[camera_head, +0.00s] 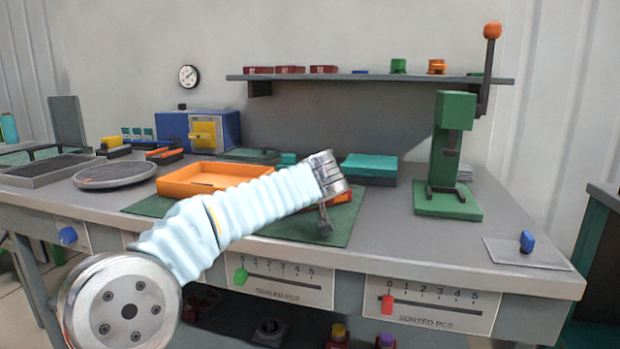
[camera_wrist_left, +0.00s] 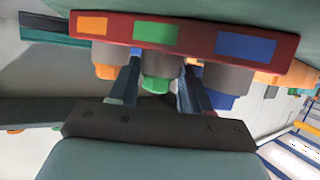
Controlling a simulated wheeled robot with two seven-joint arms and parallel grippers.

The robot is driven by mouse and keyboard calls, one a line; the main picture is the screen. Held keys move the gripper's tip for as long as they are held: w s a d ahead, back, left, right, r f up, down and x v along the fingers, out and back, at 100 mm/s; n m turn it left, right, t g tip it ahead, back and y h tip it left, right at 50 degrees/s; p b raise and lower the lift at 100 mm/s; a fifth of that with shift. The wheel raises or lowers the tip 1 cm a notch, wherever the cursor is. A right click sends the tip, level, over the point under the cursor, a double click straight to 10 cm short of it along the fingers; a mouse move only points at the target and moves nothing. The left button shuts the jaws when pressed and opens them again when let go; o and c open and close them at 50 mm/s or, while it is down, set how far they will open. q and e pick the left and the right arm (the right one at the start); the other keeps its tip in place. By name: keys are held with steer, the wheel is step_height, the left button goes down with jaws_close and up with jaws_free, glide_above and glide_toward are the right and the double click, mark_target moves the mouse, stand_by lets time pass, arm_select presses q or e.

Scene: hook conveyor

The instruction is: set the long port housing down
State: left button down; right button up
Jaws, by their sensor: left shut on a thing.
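The long port housing (camera_wrist_left: 196,42) is a red bar with orange, green and blue patches, seen close up in the left wrist view. Grey stubs with orange, green and blue ends stick out along its lower side. My left gripper (camera_wrist_left: 158,88) is shut on it, its two fingers on either side of the middle, green-ended stub. My right gripper is not in view.
An orange tray (camera_head: 190,181) lies behind my left arm. A teal box (camera_head: 368,166) stands at the back of the bench, and a green lever press (camera_head: 450,150) to the right. The bench top between mat and press is clear. A shelf (camera_head: 370,78) hangs behind.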

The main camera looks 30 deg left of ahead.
arm_select(q)
steer(key=shift+r, duration=0.25)
steer(key=c, duration=0.5)
jaws_free()
steer(key=shift+f, duration=0.2)
steer(key=shift+s+r, duration=0.1)
